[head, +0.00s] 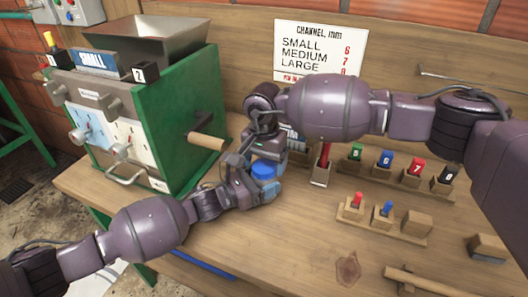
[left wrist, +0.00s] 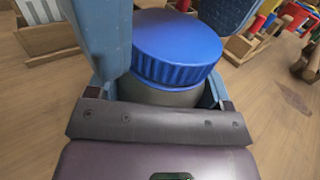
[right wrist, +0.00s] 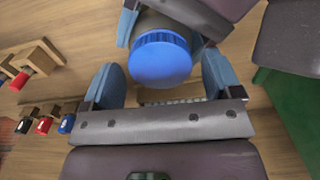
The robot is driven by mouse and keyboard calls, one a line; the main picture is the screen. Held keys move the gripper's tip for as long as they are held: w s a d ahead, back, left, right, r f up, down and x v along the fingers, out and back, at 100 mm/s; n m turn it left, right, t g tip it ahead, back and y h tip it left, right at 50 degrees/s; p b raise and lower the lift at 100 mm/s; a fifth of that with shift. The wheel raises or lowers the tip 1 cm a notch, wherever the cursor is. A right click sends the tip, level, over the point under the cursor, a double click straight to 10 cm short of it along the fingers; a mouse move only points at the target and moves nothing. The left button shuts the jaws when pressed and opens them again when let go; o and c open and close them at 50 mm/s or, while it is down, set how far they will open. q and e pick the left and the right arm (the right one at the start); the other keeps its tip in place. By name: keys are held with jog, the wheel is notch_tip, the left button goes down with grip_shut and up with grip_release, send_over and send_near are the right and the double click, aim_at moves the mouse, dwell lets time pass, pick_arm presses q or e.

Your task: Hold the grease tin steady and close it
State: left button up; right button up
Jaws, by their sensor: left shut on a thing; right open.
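The grease tin is a grey can (left wrist: 160,94) with a ribbed blue lid (left wrist: 178,48) on its top. The lid also shows in the head view (head: 264,168) and the right wrist view (right wrist: 160,60). How tightly the lid sits cannot be told. My left gripper (head: 262,186) is shut on the grey body below the lid, one finger on each side. My right gripper (right wrist: 163,78) is open, its fingers spread to either side of the lid with visible gaps. In the head view, my right wrist hides part of the space above the tin.
The green pulper (head: 180,110) with a wooden handle (head: 208,141) stands left of the tin. Racks of coloured, numbered pegs (head: 386,160) stand to the right. A wooden mallet (head: 430,283) lies near the front right.

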jog(key=shift+f, duration=0.2)
jog(key=shift+c, duration=0.4)
jog(key=c, duration=0.9)
jog(key=shift+o, duration=0.2)
jog(key=shift+m, duration=1.6)
jog(key=o, duration=1)
jog(key=shift+r, duration=0.1)
jog(key=shift+r, duration=2.15)
jog(key=shift+o, duration=1.2)
